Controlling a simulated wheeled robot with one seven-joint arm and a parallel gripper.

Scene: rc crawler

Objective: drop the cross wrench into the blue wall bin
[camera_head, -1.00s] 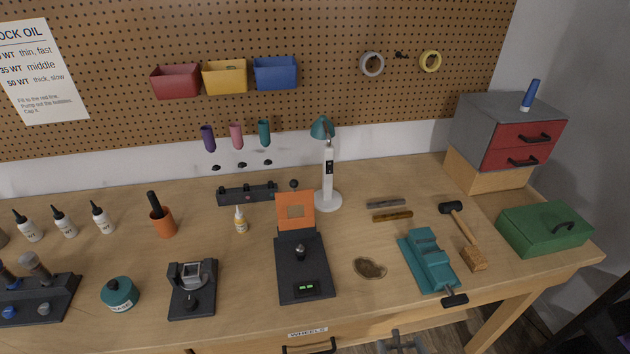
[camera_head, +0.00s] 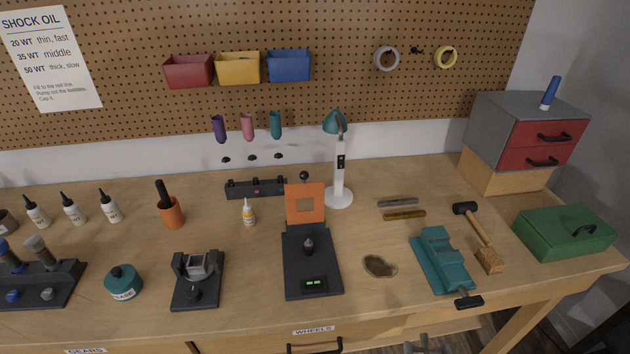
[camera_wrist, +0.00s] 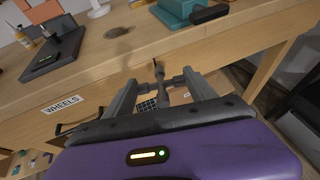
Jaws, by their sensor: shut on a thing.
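The cross wrench (camera_wrist: 160,88) is a dark grey metal cross, seen in the wrist view between the fingers of my gripper (camera_wrist: 165,90). The gripper is shut on it, in front of the bench's front edge and clear of the bench top. In the head view only a small grey part shows at the bottom edge, and I cannot tell wrench from fingers there. The blue wall bin (camera_head: 289,68) hangs on the pegboard, right of the yellow bin (camera_head: 238,69) and the red bin (camera_head: 189,73). Its inside is mostly hidden.
Below the bins are bit holders, a desk lamp (camera_head: 339,165) and a black device with an orange flap (camera_head: 305,203). A teal vise (camera_head: 440,258), mallet (camera_head: 480,237) and green box (camera_head: 563,232) stand at the right. The wheels drawer (camera_head: 380,335) is below the bench top.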

